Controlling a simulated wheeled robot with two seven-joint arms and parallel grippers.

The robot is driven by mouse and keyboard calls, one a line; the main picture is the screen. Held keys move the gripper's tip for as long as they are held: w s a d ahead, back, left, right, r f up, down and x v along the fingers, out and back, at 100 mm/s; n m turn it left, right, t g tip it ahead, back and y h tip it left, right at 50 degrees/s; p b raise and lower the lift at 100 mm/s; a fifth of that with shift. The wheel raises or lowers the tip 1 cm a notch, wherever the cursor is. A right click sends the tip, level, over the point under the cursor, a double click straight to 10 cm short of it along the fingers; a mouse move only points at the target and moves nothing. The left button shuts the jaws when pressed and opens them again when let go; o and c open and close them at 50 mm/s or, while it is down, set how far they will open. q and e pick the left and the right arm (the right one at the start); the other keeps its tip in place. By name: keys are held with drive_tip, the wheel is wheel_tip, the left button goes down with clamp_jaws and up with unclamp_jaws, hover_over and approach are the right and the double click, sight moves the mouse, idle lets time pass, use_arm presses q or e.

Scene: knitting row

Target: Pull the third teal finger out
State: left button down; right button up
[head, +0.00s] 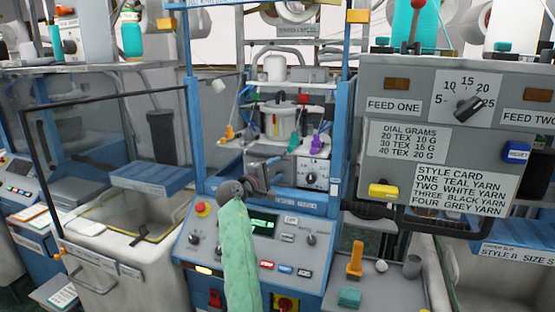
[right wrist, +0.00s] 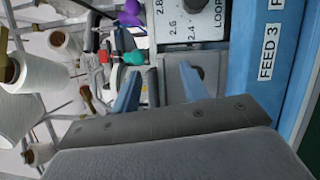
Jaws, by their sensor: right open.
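A teal finger (head: 293,141) stands at the front of the knitting machine's round head, between an orange finger (head: 228,133) and a purple finger (head: 317,144). The teal finger also shows in the right wrist view (right wrist: 133,57), just beyond my fingertips, with the purple one (right wrist: 130,12) above it. My right gripper (head: 270,163) is in front of the machine, below and left of the teal finger in the head view. In the right wrist view its two blue fingers (right wrist: 158,78) are spread apart with nothing held between them. My left gripper is not in view.
A white dial box (head: 311,177) sits close right of my right gripper. Blue posts (head: 340,130) flank the machine. A control panel (head: 262,240) lies below. A grey feed panel (head: 440,150) stands at right, and a clear guard (head: 110,130) at left.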

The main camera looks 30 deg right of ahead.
sight(288, 150)
drive_tip(key=w+d+r+n+p, duration=0.1)
drive_tip(key=d+r+n+p, duration=0.1)
drive_tip(key=d+n, duration=0.1)
drive_tip(key=w+d+r+n+t+h+p, duration=0.1)
drive_tip(key=d+r+n, duration=0.1)
drive_tip(key=shift+w, duration=0.3)
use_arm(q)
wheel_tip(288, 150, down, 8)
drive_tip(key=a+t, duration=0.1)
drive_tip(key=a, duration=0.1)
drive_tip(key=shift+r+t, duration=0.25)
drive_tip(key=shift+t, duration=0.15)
use_arm(e)
drive_tip(key=shift+x, duration=0.85)
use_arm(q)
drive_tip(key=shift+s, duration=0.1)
